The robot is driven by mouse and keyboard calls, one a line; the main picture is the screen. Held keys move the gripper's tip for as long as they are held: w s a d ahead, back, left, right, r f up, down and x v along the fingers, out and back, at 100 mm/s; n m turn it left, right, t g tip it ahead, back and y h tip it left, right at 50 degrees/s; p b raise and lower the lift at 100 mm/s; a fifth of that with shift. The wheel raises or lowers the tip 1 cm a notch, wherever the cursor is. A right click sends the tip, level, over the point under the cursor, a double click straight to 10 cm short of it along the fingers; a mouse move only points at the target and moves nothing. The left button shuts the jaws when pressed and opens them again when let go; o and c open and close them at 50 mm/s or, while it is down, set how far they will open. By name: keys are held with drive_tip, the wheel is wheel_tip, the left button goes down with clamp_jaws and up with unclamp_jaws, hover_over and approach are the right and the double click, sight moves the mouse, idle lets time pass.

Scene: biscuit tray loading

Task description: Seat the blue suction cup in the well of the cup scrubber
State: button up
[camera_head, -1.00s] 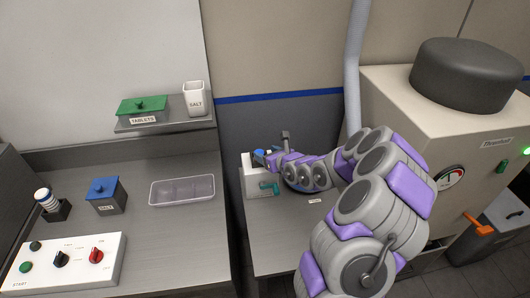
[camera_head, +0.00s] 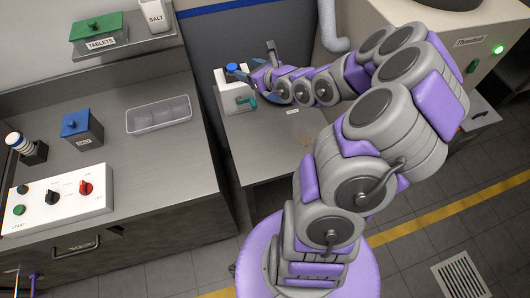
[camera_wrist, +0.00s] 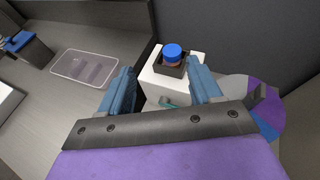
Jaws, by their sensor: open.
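The blue suction cup (camera_wrist: 173,51) stands upright in the dark square well (camera_wrist: 171,70) on top of the white cup scrubber (camera_wrist: 185,84). Its lower part is hidden by the well's rim, so I cannot tell how deep it sits. In the head view the cup's blue top (camera_head: 232,68) shows above the white scrubber (camera_head: 230,100), close to my gripper (camera_head: 248,77). In the wrist view my gripper (camera_wrist: 163,76) is open and empty. Its two blue fingers are apart, nearer the camera than the cup. A teal lever (camera_head: 248,99) is on the scrubber's front.
The scrubber stands at the back of a grey side table (camera_head: 270,145). A clear divided tray (camera_head: 158,115), a blue-lidded salt box (camera_head: 82,130), a striped stack (camera_head: 24,147) and a control panel (camera_head: 60,197) are on the left counter. A grey pipe (camera_head: 328,25) runs behind my arm.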

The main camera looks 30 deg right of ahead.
drive_tip(key=s+a+r+n+g+y, duration=0.1)
drive_tip(key=a+r+n+y, duration=0.2)
drive_tip(key=a+r+n, duration=0.45)
drive_tip(key=s+a+r+n+y, duration=0.1)
drive_tip(key=a+r+n+y, duration=0.25)
drive_tip(key=a, duration=0.65)
drive_tip(key=s+a+r+n+g+y, duration=0.1)
drive_tip(key=s+a+n+g+y, duration=0.2)
drive_tip(key=s+a+n+g, duration=0.8)
drive_tip(key=s+a+f+n+g+h, duration=0.15)
drive_tip(key=s+n, duration=0.25)
drive_tip(key=s, duration=0.5)
drive_tip(key=s+a+f+n+g+h, duration=0.1)
drive_tip(key=s+a+f+n+h, duration=0.2)
drive_tip(key=s, duration=0.5)
drive_tip(key=s+d+n+h, duration=0.4)
drive_tip(key=s+d+h, duration=0.3)
drive_tip(key=d, duration=0.6)
drive_tip(key=shift+s+d+f+n+g, duration=0.35)
drive_tip(key=shift+s+f+g, duration=0.1)
drive_tip(key=shift+s, duration=0.15)
